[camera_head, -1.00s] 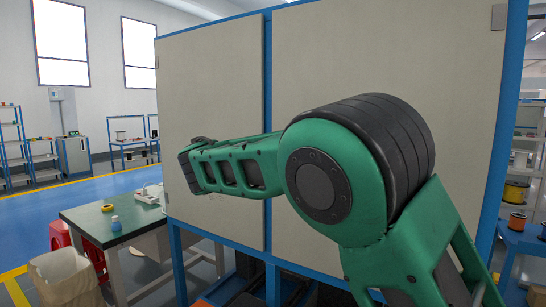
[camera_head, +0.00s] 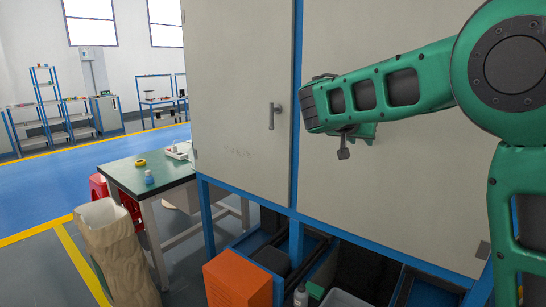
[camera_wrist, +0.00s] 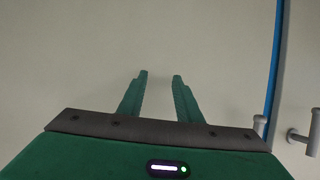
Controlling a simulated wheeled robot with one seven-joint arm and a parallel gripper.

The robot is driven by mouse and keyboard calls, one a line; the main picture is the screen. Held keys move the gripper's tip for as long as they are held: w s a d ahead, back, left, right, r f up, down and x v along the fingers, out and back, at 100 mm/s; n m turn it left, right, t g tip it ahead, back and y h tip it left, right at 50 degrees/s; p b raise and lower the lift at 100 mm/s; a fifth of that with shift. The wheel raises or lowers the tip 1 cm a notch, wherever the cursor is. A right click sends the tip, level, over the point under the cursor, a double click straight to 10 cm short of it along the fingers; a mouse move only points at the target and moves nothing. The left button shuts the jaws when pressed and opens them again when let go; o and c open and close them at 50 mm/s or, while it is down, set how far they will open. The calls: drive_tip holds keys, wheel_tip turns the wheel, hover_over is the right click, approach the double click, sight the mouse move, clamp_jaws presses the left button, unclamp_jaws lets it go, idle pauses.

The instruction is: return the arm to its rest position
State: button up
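My green arm (camera_head: 400,88) reaches leftward across the front of a pale cabinet, from a big round joint at the upper right. My gripper (camera_wrist: 160,80) shows in the wrist view with its two green fingers apart and nothing between them. The fingers point at a plain pale panel (camera_wrist: 80,50); I cannot tell how far off it is. In the head view I cannot make out the fingers.
The blue-framed cabinet (camera_head: 240,60) fills the middle and right, with a door handle (camera_head: 272,115). An orange box (camera_head: 238,280) sits low under it. Blue floor (camera_head: 60,185) is clear further left.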

drive_tip(key=s+d+f+g, duration=0.1)
drive_tip(key=s+d+f, duration=0.1)
drive_tip(key=s+d, duration=0.1)
drive_tip(key=s+d+f+g, duration=0.1)
drive_tip(key=s+d+f, duration=0.1)
drive_tip(key=s+d, duration=0.1)
drive_tip(key=s+d+f+g+y, duration=0.1)
drive_tip(key=s+d+f, duration=0.1)
drive_tip(key=d, duration=0.3)
drive_tip(key=shift+s+d, duration=0.25)
drive_tip(key=shift+s, duration=0.15)
drive_tip(key=s+d+f+g+y, duration=0.1)
drive_tip(key=s+d+f+g, duration=0.15)
drive_tip(key=s, duration=0.35)
drive_tip(key=s+d+f+g+y, duration=0.1)
drive_tip(key=s+d+f, duration=0.25)
drive_tip(key=s, duration=0.35)
drive_tip(key=s+a+f+g+y, duration=0.1)
drive_tip(key=s+f, duration=0.2)
drive_tip(key=s, duration=0.6)
drive_tip(key=s+a+f+g+y, duration=0.1)
drive_tip(key=s+f+y, duration=0.1)
drive_tip(key=s, duration=0.7)
drive_tip(key=s+a+f+g+y, duration=0.1)
drive_tip(key=s+f, duration=0.2)
drive_tip(key=s, duration=0.6)
drive_tip(key=shift+s+a+f, duration=0.25)
drive_tip(key=shift+f, duration=0.05)
drive_tip(key=shift+g, duration=0.25)
